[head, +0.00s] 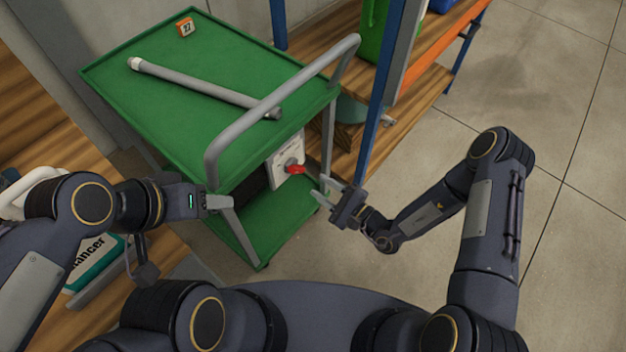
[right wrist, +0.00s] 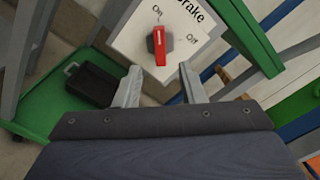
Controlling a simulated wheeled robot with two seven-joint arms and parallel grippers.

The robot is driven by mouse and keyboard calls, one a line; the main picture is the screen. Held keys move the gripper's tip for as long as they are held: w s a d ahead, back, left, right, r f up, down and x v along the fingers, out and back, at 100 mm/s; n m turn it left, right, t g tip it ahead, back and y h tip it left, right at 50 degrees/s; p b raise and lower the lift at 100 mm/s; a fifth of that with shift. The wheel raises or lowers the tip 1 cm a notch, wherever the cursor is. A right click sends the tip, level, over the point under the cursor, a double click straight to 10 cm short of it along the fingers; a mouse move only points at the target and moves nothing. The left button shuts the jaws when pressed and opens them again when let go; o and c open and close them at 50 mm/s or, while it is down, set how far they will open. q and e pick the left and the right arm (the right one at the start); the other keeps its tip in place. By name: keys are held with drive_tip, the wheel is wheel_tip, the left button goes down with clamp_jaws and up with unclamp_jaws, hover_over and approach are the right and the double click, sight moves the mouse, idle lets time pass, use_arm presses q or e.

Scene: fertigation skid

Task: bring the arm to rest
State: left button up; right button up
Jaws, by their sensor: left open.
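My right gripper (head: 322,189) is open and empty, in front of the white brake panel (head: 285,172) under the cart's top. The red knob (head: 294,169) on that panel is apart from it. In the right wrist view, the two fingers (right wrist: 162,88) stand apart below the red knob (right wrist: 158,45), with nothing between them. The knob is upright, towards the "On" mark; "Off" is to its right. My left gripper (head: 222,202) is open beside the near left corner of the green cart (head: 190,62), and I see nothing held in it.
A grey pipe (head: 200,86) and a small orange-and-white block (head: 185,27) lie on the cart. The cart's grey handle (head: 285,95) rises near both grippers. A shelf with blue posts (head: 371,140) stands behind my right gripper. The floor (head: 560,150) at right is clear.

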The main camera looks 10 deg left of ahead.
drive_tip(key=shift+s+d, duration=0.25)
drive_tip(key=shift+d, duration=0.05)
idle(0.4)
drive_tip(key=s+d+r+n+g+y+p, duration=0.1)
drive_tip(key=s+d+r+n+g, duration=0.35)
drive_tip(key=r, duration=0.75)
drive_tip(key=s+d+r+n+g+p, duration=0.15)
drive_tip(key=r+n+g, duration=0.45)
drive_tip(key=r, duration=0.6)
drive_tip(key=s+d+r+n+t+h+p, duration=0.1)
drive_tip(key=s+d+r+t+h, duration=0.2)
drive_tip(key=s+d+h, duration=0.3)
drive_tip(key=s+d+r+n+t+h+p, duration=0.2)
drive_tip(key=s+d+r+h, duration=0.3)
drive_tip(key=d, duration=0.5)
drive_tip(key=s+t+h, duration=0.1)
drive_tip(key=s, duration=0.1)
drive_tip(key=shift+s+r, duration=0.35)
drive_tip(key=shift+n, duration=0.25)
